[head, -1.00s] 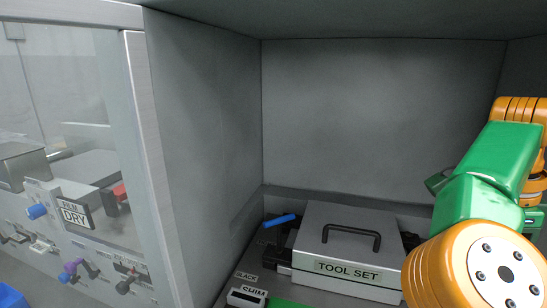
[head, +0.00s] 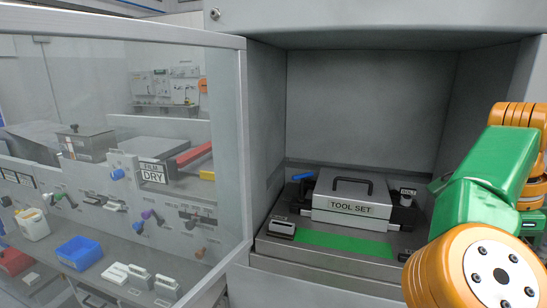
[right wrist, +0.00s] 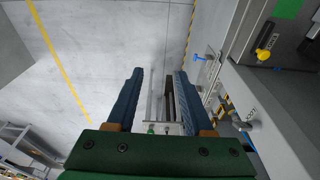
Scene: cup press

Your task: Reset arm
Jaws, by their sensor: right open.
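My right arm (head: 485,200), green and orange, stands at the right side of the head view; its gripper is outside that view. In the right wrist view my right gripper (right wrist: 157,88) is open, with two blue-padded fingers apart and nothing between them. It points toward the grey floor (right wrist: 120,45), beside a grey cabinet side on the right. My left gripper is not in view.
A grey recess holds a box labelled TOOL SET (head: 345,200) on a ledge with a green strip (head: 345,244). A transparent door panel (head: 120,130) stands at the left. Behind it are a blue bin (head: 79,253) and a bench with fittings.

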